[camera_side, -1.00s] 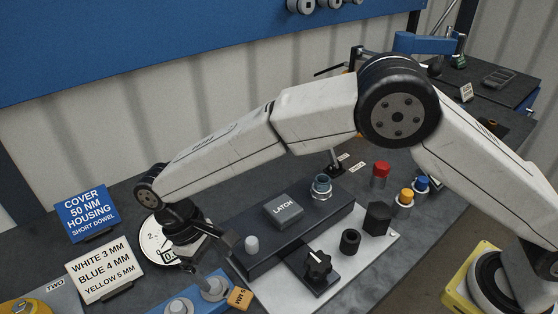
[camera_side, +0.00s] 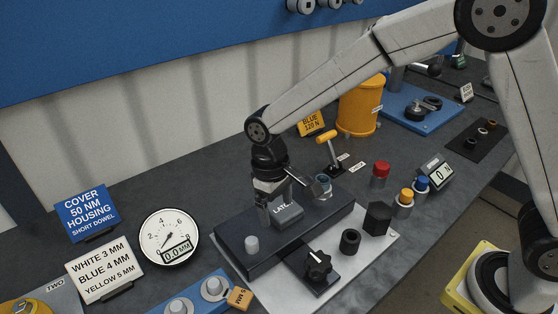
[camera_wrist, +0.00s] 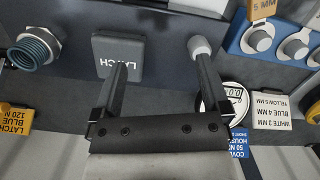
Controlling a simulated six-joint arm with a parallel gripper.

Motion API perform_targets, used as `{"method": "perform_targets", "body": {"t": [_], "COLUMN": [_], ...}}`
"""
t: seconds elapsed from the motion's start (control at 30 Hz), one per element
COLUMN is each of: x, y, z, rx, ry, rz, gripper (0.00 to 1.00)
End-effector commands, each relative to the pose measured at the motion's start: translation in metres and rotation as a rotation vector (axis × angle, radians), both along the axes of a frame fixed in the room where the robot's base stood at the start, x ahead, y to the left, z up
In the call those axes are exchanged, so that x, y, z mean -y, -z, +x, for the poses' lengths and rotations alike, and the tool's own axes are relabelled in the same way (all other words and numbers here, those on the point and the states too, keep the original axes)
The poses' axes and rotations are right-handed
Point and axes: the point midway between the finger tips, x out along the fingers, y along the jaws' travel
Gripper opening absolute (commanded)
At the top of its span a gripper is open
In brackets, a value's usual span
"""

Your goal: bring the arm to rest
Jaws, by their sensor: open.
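My gripper (camera_side: 280,210) is over the dark fixture block (camera_side: 237,256) in the side view, close to the grey latch block marked LATCH (camera_side: 291,214), which it partly hides. In the wrist view the two fingers of my gripper (camera_wrist: 160,75) are spread apart with nothing between them. The latch block (camera_wrist: 117,52) appears beyond the left finger, and a pale round peg (camera_wrist: 200,46) appears beyond the right finger. I cannot tell whether the fingers touch either. A threaded coupler (camera_wrist: 36,47) shows at the wrist view's left.
A white-faced dial gauge (camera_side: 168,238) and sign cards (camera_side: 102,270) stand left. A yellow-handled lever (camera_side: 330,150) and yellow canister (camera_side: 358,108) stand behind.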

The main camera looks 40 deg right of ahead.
Motion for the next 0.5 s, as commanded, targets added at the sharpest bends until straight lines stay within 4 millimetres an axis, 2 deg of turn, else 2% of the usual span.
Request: {"method": "perform_targets", "body": {"t": [0.03, 0.2, 0.5], "x": [0.016, 0.063, 0.134], "y": [-0.003, -0.008, -0.011], "z": [-0.003, -0.018, -0.063], "rx": [0.023, 0.102, 0.245], "ry": [0.024, 0.092, 0.207], "rz": [0.007, 0.025, 0.038], "gripper": [0.96, 0.96, 0.96]}}
